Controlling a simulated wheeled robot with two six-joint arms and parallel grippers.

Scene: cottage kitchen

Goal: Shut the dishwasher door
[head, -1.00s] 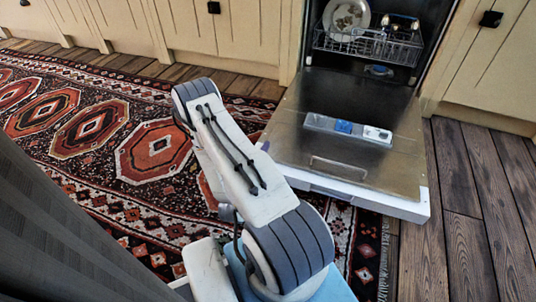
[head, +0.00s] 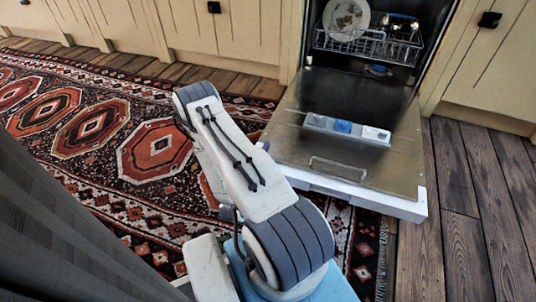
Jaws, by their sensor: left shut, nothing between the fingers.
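The dishwasher door (head: 300,152) hangs fully open, lying almost flat just above the floor in front of the dishwasher (head: 362,92). Its steel inner face is up, with a detergent dispenser (head: 346,129) and a recessed grip outline near its white outer edge. My left arm reaches up from the bottom middle and bends at the rug, left of the door. Only a small grey part of my left gripper (head: 228,213) shows beside the arm link; its fingers are mostly hidden. It is shut and empty, apart from the door. My right gripper is out of view.
A wire rack (head: 368,46) with a plate (head: 346,20) and other dishes sits inside the dishwasher. Cream cabinets (head: 240,40) flank it. A patterned red rug (head: 95,130) covers the floor at left. Bare wooden boards (head: 465,220) lie free at right.

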